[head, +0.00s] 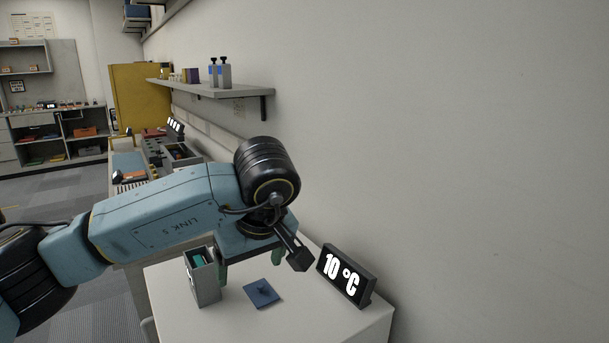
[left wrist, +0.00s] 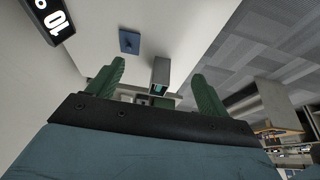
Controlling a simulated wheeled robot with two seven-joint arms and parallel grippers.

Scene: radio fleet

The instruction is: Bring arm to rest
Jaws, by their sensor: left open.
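My left arm (head: 165,212) reaches in from the left and hangs over the white table (head: 210,322). My left gripper (head: 235,264) points down at its end, mostly hidden behind the arm's wrist in the head view. In the left wrist view its two green fingers (left wrist: 157,70) stand wide apart, open, with nothing seen held between them. My right gripper is not in view.
A grey open-topped box (head: 206,286) with something teal inside stands on the table near the gripper. A blue square plate (head: 262,294) lies beside it. A "10 °C" display (head: 345,277) stands by the wall. A wall shelf (head: 210,90) holds bottles.

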